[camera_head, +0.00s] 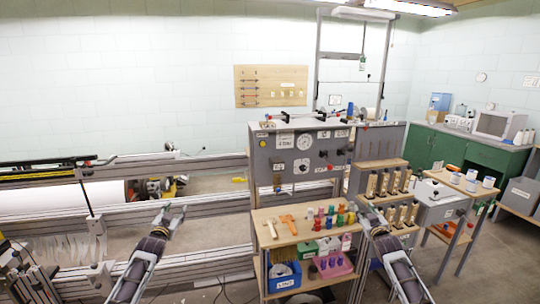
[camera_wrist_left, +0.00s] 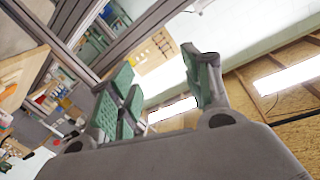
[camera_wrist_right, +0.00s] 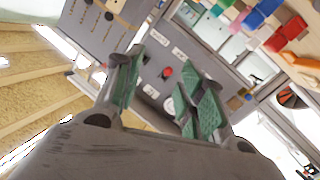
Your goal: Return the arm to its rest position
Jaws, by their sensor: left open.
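My left gripper (camera_head: 173,212) is raised in front of the metal rail frame in the head view. Its green-padded fingers are spread with nothing between them in the left wrist view (camera_wrist_left: 163,80). My right gripper (camera_head: 373,213) is at the right end of the small wooden shelf, in front of the grey console. In the right wrist view (camera_wrist_right: 158,85) its fingers stand apart with no object between them. Both arms come up from the bottom edge of the head view. It cannot be told whether the right gripper touches the shelf.
A wooden-topped shelf (camera_head: 262,217) holds an orange tool (camera_head: 288,224) and several coloured spools. Behind it stands the grey control console (camera_head: 262,160). Metal rails (camera_head: 215,195) cross the left side. A green cabinet (camera_head: 440,147) is at the back right. Floor shows at the lower right.

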